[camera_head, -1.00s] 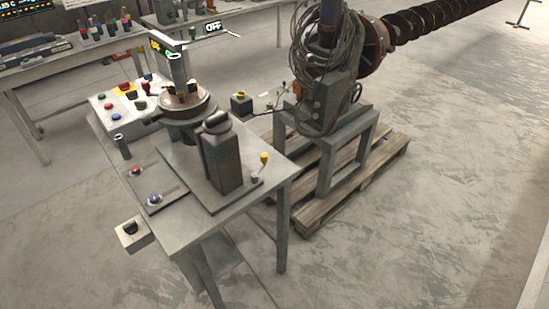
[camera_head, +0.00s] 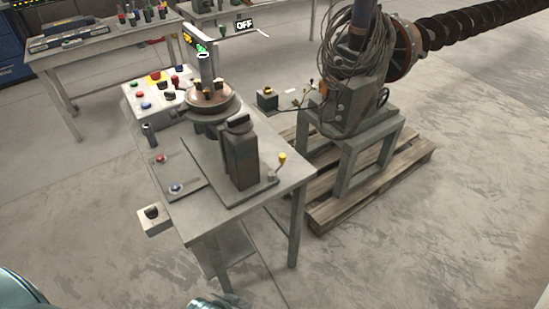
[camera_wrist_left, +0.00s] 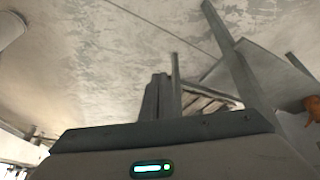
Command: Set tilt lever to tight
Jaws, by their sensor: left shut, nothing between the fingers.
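A small lever with a yellow knob (camera_head: 282,158) stands at the right edge of the workbench (camera_head: 205,215), on the base plate of a dark upright block (camera_head: 240,158). It looks roughly upright. No label is legible, so I cannot tell if it is the tilt lever or which setting it has. A boxed black switch (camera_head: 151,213) sits at the bench's left front edge. In the left wrist view my left gripper (camera_wrist_left: 160,95) is shut and empty, pointing toward the floor and bench legs, apart from any lever. My right gripper is not in view.
A round turntable (camera_head: 212,101) with a post stands behind the block. A control box with coloured buttons (camera_head: 155,96) is at the back left. The auger machine on its stand (camera_head: 350,140) rests on a pallet (camera_head: 330,205) to the right. The front floor is clear.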

